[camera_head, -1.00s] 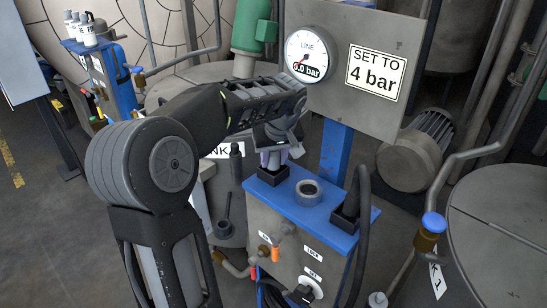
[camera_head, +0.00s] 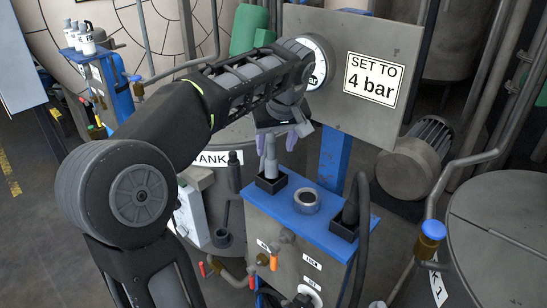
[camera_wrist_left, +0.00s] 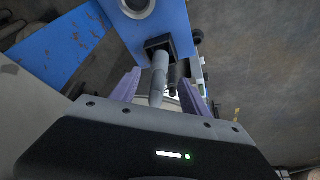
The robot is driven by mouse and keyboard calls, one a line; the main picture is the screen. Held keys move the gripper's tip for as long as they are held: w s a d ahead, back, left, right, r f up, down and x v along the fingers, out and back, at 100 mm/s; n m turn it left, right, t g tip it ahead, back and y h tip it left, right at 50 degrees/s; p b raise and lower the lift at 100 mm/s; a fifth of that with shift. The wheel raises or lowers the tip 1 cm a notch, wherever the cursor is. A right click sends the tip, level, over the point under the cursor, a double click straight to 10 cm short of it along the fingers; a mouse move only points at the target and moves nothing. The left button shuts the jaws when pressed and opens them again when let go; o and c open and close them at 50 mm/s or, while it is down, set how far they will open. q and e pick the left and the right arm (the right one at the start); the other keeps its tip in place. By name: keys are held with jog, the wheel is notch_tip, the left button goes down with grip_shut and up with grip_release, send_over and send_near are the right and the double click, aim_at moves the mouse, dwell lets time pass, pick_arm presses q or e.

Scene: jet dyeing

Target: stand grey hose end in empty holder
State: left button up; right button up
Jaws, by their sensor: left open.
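The grey hose end (camera_head: 268,158) stands about upright in the left black square holder (camera_head: 272,184) on the blue panel top (camera_head: 322,217). My left gripper (camera_head: 278,142) is above it, with its purple fingers spread at the hose end's upper part. In the left wrist view the grey hose end (camera_wrist_left: 159,75) runs between the open fingers of the gripper (camera_wrist_left: 160,86), with a gap on both sides, and its foot sits in the black holder (camera_wrist_left: 160,45). My right gripper is not in view.
A metal ring (camera_head: 306,200) is in the middle of the blue top. A dark hose end (camera_head: 350,211) stands in the right black holder (camera_head: 344,228). A gauge (camera_head: 318,55) and a "SET TO 4 bar" sign (camera_head: 374,80) are on a plate behind, the gauge partly hidden by my arm.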

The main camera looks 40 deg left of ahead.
pick_arm(q)
jog(key=shift+v, duration=1.15)
